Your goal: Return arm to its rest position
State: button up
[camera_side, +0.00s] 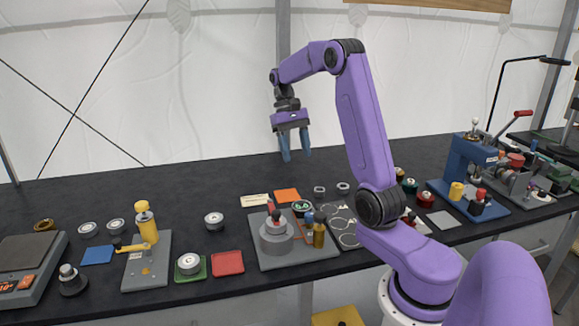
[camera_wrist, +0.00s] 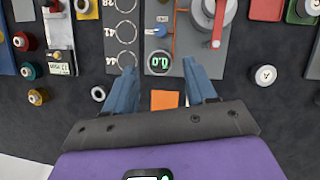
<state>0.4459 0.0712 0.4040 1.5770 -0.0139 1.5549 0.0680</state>
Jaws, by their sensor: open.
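My gripper (camera_side: 295,144) is raised well above the black table (camera_side: 110,190) in the side view, pointing down. Its two blue fingers are apart with nothing between them. In the wrist view my gripper (camera_wrist: 165,90) is also open and empty, with the fingers over the table. The gripper touches nothing.
A grey plate (camera_side: 262,256) with a round fixture stands below my gripper. A yellow-handled press (camera_side: 148,225) is at left, and a blue press (camera_side: 470,165) at right. A red square (camera_side: 228,263) and several small metal weights lie between them. The air around my gripper is clear.

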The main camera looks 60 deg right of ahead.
jog(key=s+a+n+t+h, duration=0.3)
jog(key=a+n, duration=0.6)
jog(key=a, duration=1)
jog(key=s+a+f+n, duration=0.1)
jog(key=s+a+n, duration=0.1)
jog(key=s, duration=0.4)
jog(key=s+a+f+n, duration=0.1)
jog(key=s+a+n, duration=0.2)
jog(key=s, duration=0.4)
jog(key=s+a+f+n+t+y, duration=0.1)
jog(key=s+a+f+n, duration=0.1)
jog(key=s+n, duration=0.3)
jog(key=shift+s+a, duration=0.55)
jog(key=shift+s, duration=0.65)
